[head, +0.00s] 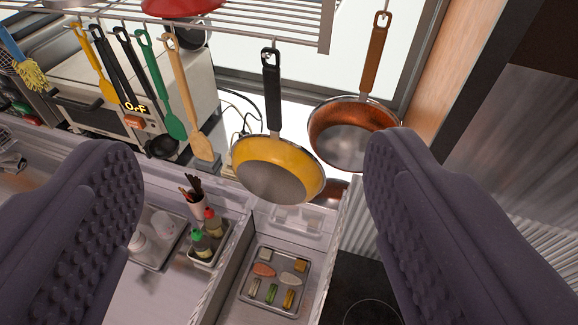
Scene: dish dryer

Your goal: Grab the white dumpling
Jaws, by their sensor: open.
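A small pale, whitish oval piece (292,278), which looks like the white dumpling, lies in a grey metal tray (243,295) at the lower middle of the head view. A pink piece (263,269) lies to its left. My gripper (250,155) is open and empty, its two dark ribbed fingers wide apart at the left and right of the view. The tray shows between the fingers, lower in the picture and farther away. The dumpling is not touched by either finger.
A yellow pan (275,170) and a copper pan (345,130) hang from a rack (255,33) above the tray area. Several utensils hang at left. Sauce bottles (201,243) stand left of the tray, and a dark cooktop (358,285) lies to its right.

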